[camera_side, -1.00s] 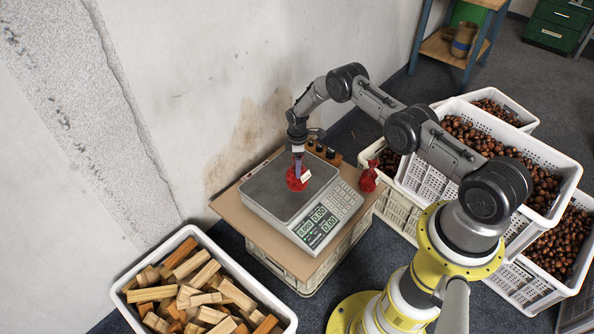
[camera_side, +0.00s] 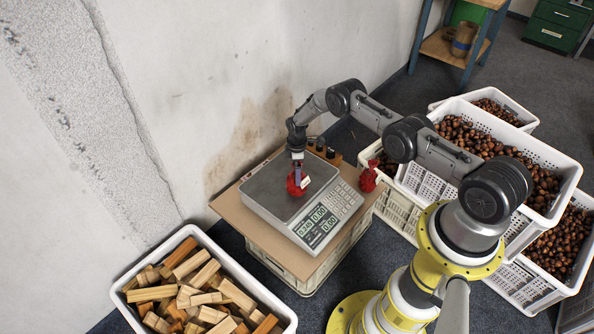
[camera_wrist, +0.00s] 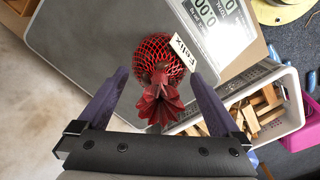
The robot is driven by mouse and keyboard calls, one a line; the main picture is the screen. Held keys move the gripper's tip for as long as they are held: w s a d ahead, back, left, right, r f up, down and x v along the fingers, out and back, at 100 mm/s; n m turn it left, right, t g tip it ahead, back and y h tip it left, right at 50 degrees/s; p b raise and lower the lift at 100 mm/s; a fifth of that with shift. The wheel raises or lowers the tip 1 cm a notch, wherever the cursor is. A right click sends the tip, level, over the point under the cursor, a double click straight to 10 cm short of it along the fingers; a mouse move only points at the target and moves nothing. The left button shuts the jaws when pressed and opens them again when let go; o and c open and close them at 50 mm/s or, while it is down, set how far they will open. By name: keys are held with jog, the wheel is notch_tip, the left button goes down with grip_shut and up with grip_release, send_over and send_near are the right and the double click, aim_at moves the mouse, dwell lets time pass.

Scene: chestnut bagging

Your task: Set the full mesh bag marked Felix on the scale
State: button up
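The red mesh bag marked Felix (camera_side: 294,187) sits on the grey plate of the scale (camera_side: 265,190). In the wrist view the bag (camera_wrist: 160,52) shows its white Felix label at the upper right, and its gathered top points toward my gripper. My gripper (camera_wrist: 160,80) is open around the top of the bag, with one finger on each side and a visible gap to both. In the side view my gripper (camera_side: 298,165) is low over the plate. The bag's contents are hard to make out through the mesh.
The scale stands on a brown board (camera_side: 240,212) on a crate. Another red bag (camera_side: 368,178) stands at the board's right. A dark-knobbed wooden block (camera_side: 325,153) is behind the scale. Chestnut crates (camera_side: 530,150) are at right; a crate of wood pieces (camera_side: 285,315) is at front left.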

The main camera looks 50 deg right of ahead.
jog(key=shift+r, duration=0.15)
notch_tip(320, 180, up, 12)
jog(key=shift+r, duration=0.1)
dwell(0.4)
jog(key=s+a+r+m+t, duration=0.1)
jog(key=s+a+r, duration=0.2)
jog(key=r, duration=0.8)
jog(key=s+a+r+m+t, duration=0.1)
jog(key=s+a+r+m, duration=0.1)
jog(key=r, duration=0.9)
jog(key=s+a+r+m, duration=0.1)
jog(key=s+a+r, duration=0.2)
jog(key=r, duration=0.8)
jog(key=s+a+r+m+t, duration=0.1)
jog(key=s+a+r, duration=0.1)
jog(key=s+r, duration=0.45)
jog(key=s+a+r+m+t, duration=0.1)
jog(key=s+a+r, duration=0.25)
jog(key=s, duration=0.55)
jog(key=s+a+m+t, duration=0.1)
jog(key=s+m, duration=0.2)
jog(key=s, duration=1.2)
jog(key=shift+a+f+t, duration=0.15)
jog(key=shift+f+t, duration=0.15)
jog(key=shift+f, duration=0.15)
jog(key=shift+c, duration=0.2)
